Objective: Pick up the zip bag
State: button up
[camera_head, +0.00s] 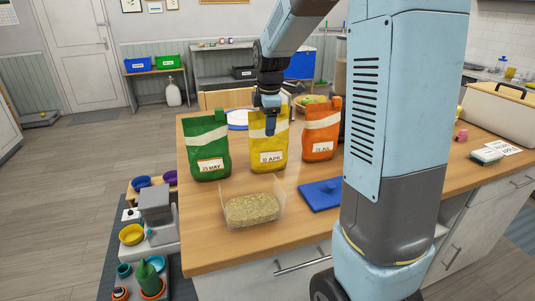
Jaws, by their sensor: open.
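Three upright bags stand in a row on the wooden counter: a green one (207,145) labelled "25 MAY", a yellow one (268,145) labelled "10 APR", and an orange one (320,139) whose label is too small to read surely. Which is the zip bag I cannot tell by looks. My gripper (270,128) points down in front of the upper part of the yellow bag and hides some of it. It is open. Whether its fingers touch the bag is unclear.
A clear container of grainy feed (252,209) stands in front of the bags. A blue lid (321,195) lies to its right. My own arm blocks the counter's right-middle part.

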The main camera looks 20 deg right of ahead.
aim_at(269, 141)
jog(key=x, duration=0.2)
jog(key=shift+w+f, duration=0.1)
jog(key=shift+f, duration=0.25)
grip_shut()
dwell(0.5)
